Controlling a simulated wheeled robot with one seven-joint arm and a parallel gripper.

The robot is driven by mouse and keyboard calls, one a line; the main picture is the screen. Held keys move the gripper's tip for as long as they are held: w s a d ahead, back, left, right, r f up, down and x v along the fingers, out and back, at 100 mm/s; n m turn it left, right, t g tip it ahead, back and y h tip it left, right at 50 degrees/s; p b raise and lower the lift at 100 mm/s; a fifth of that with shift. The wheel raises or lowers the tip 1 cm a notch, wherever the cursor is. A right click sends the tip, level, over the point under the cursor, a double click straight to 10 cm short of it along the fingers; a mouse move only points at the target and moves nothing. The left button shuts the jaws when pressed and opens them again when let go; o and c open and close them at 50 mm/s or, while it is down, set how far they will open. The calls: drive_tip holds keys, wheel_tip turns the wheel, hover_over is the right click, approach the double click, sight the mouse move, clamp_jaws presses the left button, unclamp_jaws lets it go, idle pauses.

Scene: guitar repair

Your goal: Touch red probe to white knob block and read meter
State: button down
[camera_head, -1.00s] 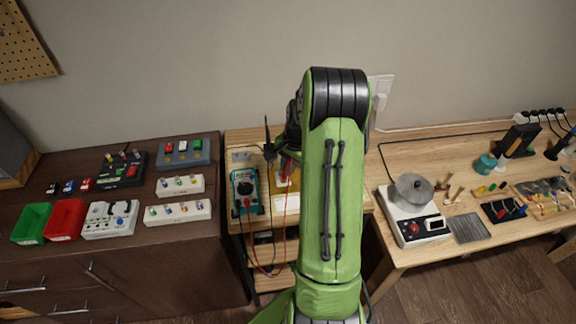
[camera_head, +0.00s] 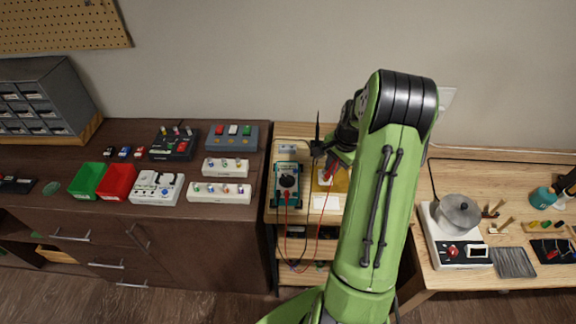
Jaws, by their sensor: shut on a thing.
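My gripper (camera_head: 331,152) is above the small middle table, right of and behind the multimeter. It is shut on what looks like the red probe (camera_head: 333,166); the arm partly hides the tip. A red lead (camera_head: 322,215) hangs from there and loops back to the teal multimeter (camera_head: 287,182), whose display is too small to read. On the dark bench at left are two long white blocks with knobs (camera_head: 225,167) (camera_head: 219,192) and a white box with knobs (camera_head: 157,187). My gripper is well to the right of them, touching none.
A green bin (camera_head: 88,181) and a red bin (camera_head: 117,182) stand on the dark bench near dark and grey boxes with coloured parts. A grey drawer cabinet (camera_head: 45,100) is at far left. A pot on a white appliance (camera_head: 444,246) stands on the right bench. My arm hides part of the middle table.

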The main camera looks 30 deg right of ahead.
wheel_tip(320, 180, up, 6)
drive_tip(key=p, duration=0.5)
drive_tip(key=shift+r, duration=0.1)
